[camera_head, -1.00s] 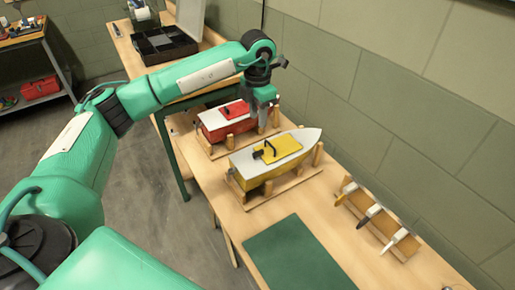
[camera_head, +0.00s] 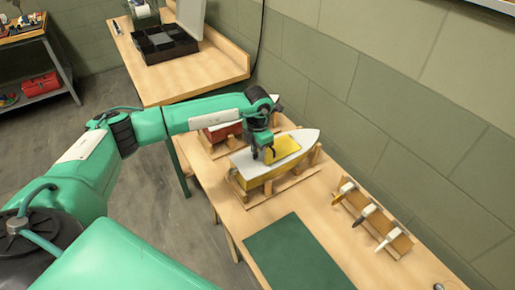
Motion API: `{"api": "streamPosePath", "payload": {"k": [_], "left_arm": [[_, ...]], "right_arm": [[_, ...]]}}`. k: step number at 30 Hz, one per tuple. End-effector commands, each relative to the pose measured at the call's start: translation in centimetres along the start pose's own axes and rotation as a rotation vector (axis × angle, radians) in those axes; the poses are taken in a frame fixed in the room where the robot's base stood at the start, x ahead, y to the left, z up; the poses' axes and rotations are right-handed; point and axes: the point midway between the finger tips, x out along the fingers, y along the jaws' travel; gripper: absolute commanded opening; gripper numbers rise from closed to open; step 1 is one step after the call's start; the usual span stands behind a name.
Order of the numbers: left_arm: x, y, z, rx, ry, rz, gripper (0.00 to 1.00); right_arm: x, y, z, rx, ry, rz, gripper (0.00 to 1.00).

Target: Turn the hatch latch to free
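A model boat with a yellow hull (camera_head: 262,180) and a light deck (camera_head: 300,138) sits in a wooden cradle on the bench. Its yellow hatch (camera_head: 285,148) is on the deck. My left gripper (camera_head: 262,155) points down right over the hatch, where the dark latch is. The gripper hides most of the latch, and I cannot tell whether the fingers touch it or are closed. My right gripper is not in view.
A red boat (camera_head: 222,130) in a cradle stands behind, partly hidden by my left arm. A green mat (camera_head: 295,255) lies in front. A wooden rack (camera_head: 372,220) with several light-handled tools is at the right. A black divided tray (camera_head: 165,43) stands on the far bench.

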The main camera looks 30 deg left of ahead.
Motion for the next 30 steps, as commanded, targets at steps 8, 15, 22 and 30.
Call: {"api": "streamPosePath", "payload": {"k": [8,15,22,30], "left_arm": [[0.0,0.0,0.0,0.0,0.0,0.0,0.17],[0.0,0.0,0.0,-0.001,0.0,0.0,0.0],[0.0,0.1,0.0,-0.036,0.0,0.0,0.0],[0.2,0.2,0.0,-0.192,-0.001,0.0,0.0]], "right_arm": [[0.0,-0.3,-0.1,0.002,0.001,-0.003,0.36],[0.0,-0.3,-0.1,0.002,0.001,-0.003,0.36],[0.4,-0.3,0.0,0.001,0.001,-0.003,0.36],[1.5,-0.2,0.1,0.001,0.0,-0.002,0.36]]}}
